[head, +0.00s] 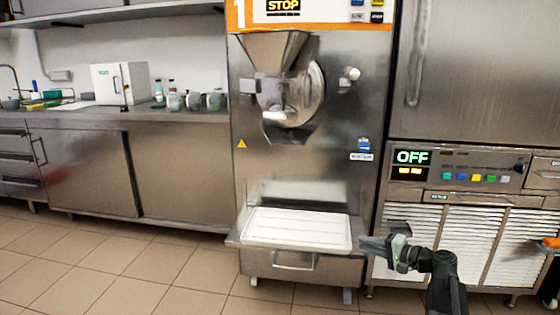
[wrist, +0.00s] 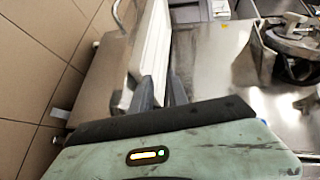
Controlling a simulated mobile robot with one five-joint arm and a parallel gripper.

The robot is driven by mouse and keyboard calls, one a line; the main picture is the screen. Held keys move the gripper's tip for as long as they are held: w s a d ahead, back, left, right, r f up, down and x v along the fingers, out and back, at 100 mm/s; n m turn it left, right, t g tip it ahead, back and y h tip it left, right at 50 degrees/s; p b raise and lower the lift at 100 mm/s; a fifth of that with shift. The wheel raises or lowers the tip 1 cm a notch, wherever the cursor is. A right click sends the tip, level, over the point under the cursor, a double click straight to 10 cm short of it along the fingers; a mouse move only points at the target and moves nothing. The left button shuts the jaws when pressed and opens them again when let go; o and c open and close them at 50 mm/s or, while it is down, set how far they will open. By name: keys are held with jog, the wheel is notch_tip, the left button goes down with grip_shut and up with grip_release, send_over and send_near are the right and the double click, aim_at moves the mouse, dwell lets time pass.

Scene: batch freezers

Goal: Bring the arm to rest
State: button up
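My arm reaches up from the lower right of the head view, bent over to the left. My gripper (head: 366,243) points left, close to the right end of the white tray (head: 297,246) on the batch freezer's shelf; I cannot tell whether they touch.
The steel batch freezer (head: 300,175) stands ahead with a STOP display (head: 283,6). To its right is a steel cabinet with an OFF display (head: 412,157). A counter (head: 90,170) with jars runs along the left. The tiled floor (head: 120,275) at left is clear.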

jog(key=s+a+f+n+g+h+p, duration=0.1)
jog(key=s+a+f+n+g, duration=0.2)
jog(key=a, duration=0.8)
jog(key=s+a+f+n+g+p, duration=0.2)
jog(key=s+a+f+g, duration=0.15)
jog(key=a, duration=0.75)
jog(key=s+a+f+n+g+h+p, duration=0.1)
jog(key=s+a+f+n+g+h, duration=0.25)
jog(key=s+f+h, duration=0.35)
jog(key=s+d+g+h, duration=0.1)
jog(key=s+d+h, duration=0.1)
jog(key=s+d, duration=0.6)
notch_tip(320, 180, up, 37)
jog(key=w+d+p, duration=0.2)
jog(key=p, duration=3.6)
jog(key=shift+w+d+g, duration=0.15)
jog(key=shift+g, duration=0.15)
jog(key=shift+m, duration=0.25)
